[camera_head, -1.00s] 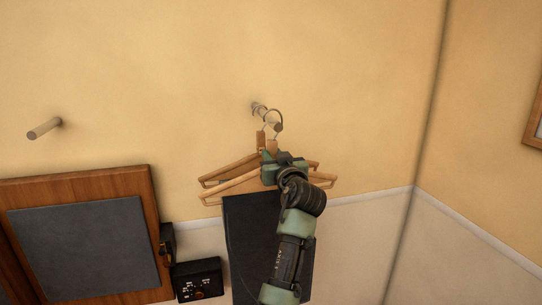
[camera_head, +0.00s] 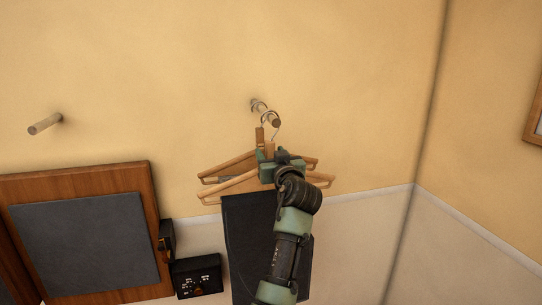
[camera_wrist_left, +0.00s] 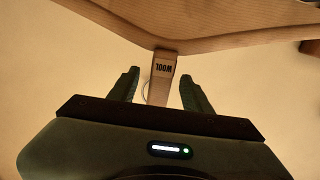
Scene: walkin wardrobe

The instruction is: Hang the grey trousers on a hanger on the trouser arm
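Two wooden hangers hang one in front of the other below a peg, the trouser arm (camera_head: 259,106), on the wall. The front hanger (camera_head: 232,187) has its hook looped at the peg's end; the rear hanger (camera_head: 228,164) is partly hidden. Dark grey trousers (camera_head: 246,240) hang straight down below the front hanger, partly covered by my left arm. My left gripper (camera_head: 268,155) is at the front hanger's neck. In the left wrist view, its fingers (camera_wrist_left: 160,78) are open, one on each side of the neck labelled WOOL (camera_wrist_left: 164,68), with gaps visible. My right gripper is out of view.
Another peg (camera_head: 45,124) is free on the wall at left. A wood-framed dark panel (camera_head: 85,245) and a black box with controls (camera_head: 197,277) are at lower left. The wall right of the hangers is clear up to the corner.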

